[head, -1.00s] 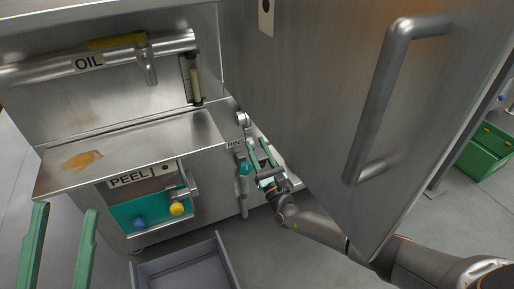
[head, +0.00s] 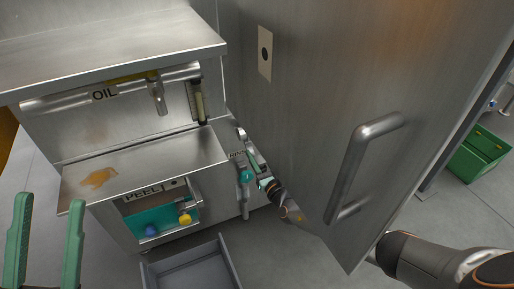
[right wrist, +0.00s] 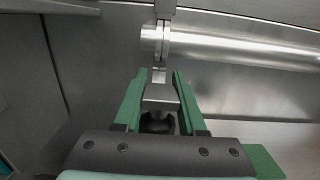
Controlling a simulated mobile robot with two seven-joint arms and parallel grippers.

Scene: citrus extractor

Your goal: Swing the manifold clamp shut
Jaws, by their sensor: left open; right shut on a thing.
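In the right wrist view, the manifold clamp (right wrist: 161,38) is a narrow metal band around a shiny horizontal pipe (right wrist: 235,45). Its grey handle block (right wrist: 160,96) hangs below it, between the green fingers of my right gripper (right wrist: 160,84), which is shut on it. I cannot tell whether the clamp is fully closed. In the head view my right gripper (head: 256,163) is small, beside the RIND label, with its forearm partly hidden behind the big steel door. My left gripper (head: 45,245) is open and empty at the lower left, away from the machine.
The large steel door (head: 300,130) with a bar handle (head: 352,170) fills the right of the head view. A teal-handled valve (head: 245,176) is close to my right gripper. A grey open bin (head: 190,270) sits on the floor. A green crate (head: 480,155) stands far right.

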